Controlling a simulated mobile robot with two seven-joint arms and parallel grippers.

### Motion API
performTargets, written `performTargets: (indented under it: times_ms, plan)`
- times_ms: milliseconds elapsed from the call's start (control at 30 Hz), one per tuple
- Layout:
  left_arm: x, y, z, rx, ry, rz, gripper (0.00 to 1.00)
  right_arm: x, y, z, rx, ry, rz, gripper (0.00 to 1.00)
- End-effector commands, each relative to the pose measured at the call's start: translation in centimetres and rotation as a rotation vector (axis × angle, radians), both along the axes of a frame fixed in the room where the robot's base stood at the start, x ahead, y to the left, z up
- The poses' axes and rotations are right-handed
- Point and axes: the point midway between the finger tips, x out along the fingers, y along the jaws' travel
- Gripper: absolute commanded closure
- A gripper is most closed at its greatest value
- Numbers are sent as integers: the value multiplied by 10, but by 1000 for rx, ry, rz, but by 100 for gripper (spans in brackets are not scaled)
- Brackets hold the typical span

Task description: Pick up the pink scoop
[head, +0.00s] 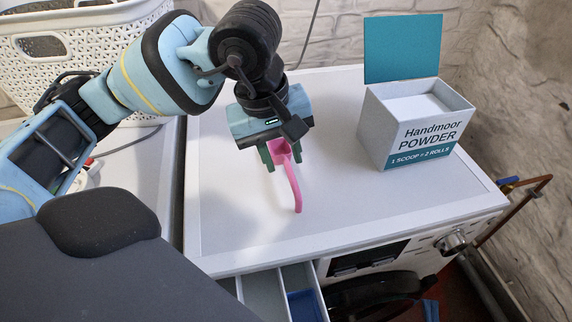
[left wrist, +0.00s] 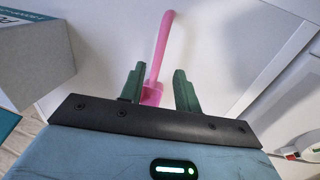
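The pink scoop (head: 293,187) is on the white washing-machine top (head: 235,215), with its curved handle pointing toward the front edge. My left gripper (head: 282,160) is over the scoop's bowl end, pointing down, with its green fingers on either side of it. In the left wrist view, the scoop (left wrist: 160,48) lies between the spread fingers of the left gripper (left wrist: 158,80), nearer the left finger. A gap shows between the scoop and the right finger, so the gripper looks open. The bowl is partly hidden by the gripper. My right gripper is not in view.
An open powder box (head: 415,130) with a raised teal lid stands on the top at the right. A white basket (head: 90,45) is at the back left. An open drawer (head: 265,290) sticks out at the front. The top's front right is clear.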

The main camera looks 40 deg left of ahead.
Motion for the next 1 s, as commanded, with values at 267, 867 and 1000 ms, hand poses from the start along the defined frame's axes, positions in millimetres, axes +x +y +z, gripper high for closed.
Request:
performTargets:
  times_ms: [267,867,1000]
  plan:
    - [8,-7,-36,2,5,1,68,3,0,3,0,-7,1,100]
    - [10,-9,-47,0,1,0,95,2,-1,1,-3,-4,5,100]
    - [10,-9,-47,0,1,0,100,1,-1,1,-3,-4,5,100]
